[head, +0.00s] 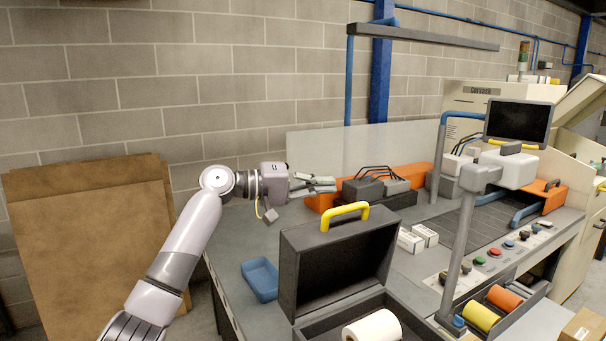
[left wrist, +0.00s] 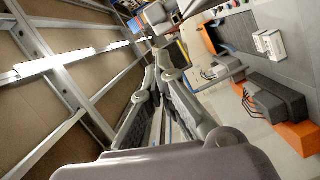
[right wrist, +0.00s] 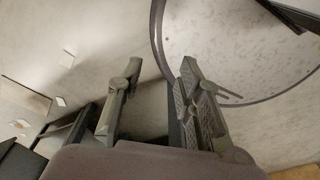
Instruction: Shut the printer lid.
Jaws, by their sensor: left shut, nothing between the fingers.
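The printer is a dark grey box (head: 312,332) at the front of the bench, with a white roll (head: 375,328) inside. Its lid (head: 335,258) stands open, roughly upright, with a yellow handle (head: 345,214) on its top edge. My left gripper (head: 328,186) is shut and empty. In the head view it appears just above and left of the handle, apart from the lid. The left wrist view shows its fingers (left wrist: 165,60) brought together. My right gripper (right wrist: 158,75) shows only in the right wrist view, its fingers apart with nothing between them.
A blue tray (head: 260,280) lies left of the printer. Behind are an orange unit with dark blocks (head: 405,180) and small white boxes (head: 411,241). A grey post (head: 463,240) with a monitor arm stands to the right. Brown boards (head: 90,250) lean on the wall.

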